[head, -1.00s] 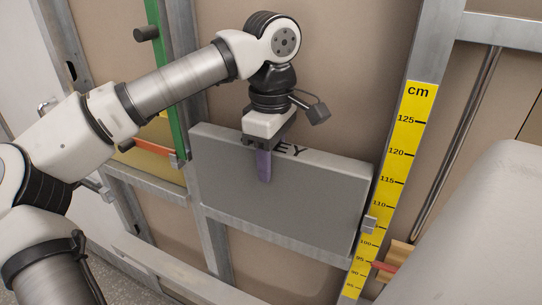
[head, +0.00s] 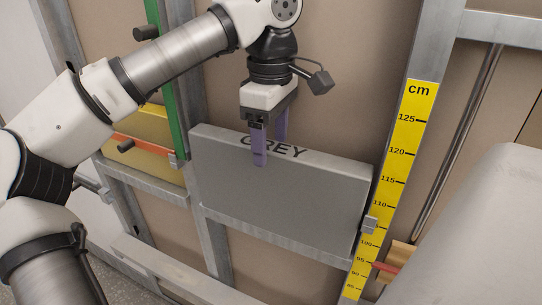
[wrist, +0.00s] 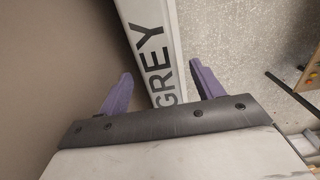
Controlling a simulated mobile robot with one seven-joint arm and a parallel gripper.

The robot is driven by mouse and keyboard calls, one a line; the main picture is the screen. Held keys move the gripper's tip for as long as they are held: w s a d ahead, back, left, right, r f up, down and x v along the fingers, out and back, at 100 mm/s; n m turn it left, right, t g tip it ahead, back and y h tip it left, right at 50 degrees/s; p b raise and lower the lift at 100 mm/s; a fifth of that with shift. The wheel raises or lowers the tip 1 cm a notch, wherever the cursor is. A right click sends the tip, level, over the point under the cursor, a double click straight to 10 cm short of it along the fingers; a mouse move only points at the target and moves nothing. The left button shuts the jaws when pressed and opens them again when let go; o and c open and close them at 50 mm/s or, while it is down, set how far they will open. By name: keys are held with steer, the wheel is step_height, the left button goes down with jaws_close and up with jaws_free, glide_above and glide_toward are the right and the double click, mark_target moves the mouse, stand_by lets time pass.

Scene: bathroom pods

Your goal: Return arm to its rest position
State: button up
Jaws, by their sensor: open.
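In the head view the fingers overlap the box's top edge near the word GREY. In the wrist view my gripper (wrist: 162,85) shows its fingers spread apart with nothing held. The top face of the box (wrist: 150,42), lettered GREY, lies beyond and between the fingertips. Whether a finger touches the box cannot be told.
A yellow scale marked in cm (head: 394,180) runs up a metal post right of the box. A green upright bar (head: 165,90) and a yellow panel (head: 145,135) stand to the left. A large pale rounded body (head: 480,230) fills the lower right.

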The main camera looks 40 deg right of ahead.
step_height(320, 180, up, 10)
steer(key=p, duration=0.1)
steer(key=shift+f, duration=0.2)
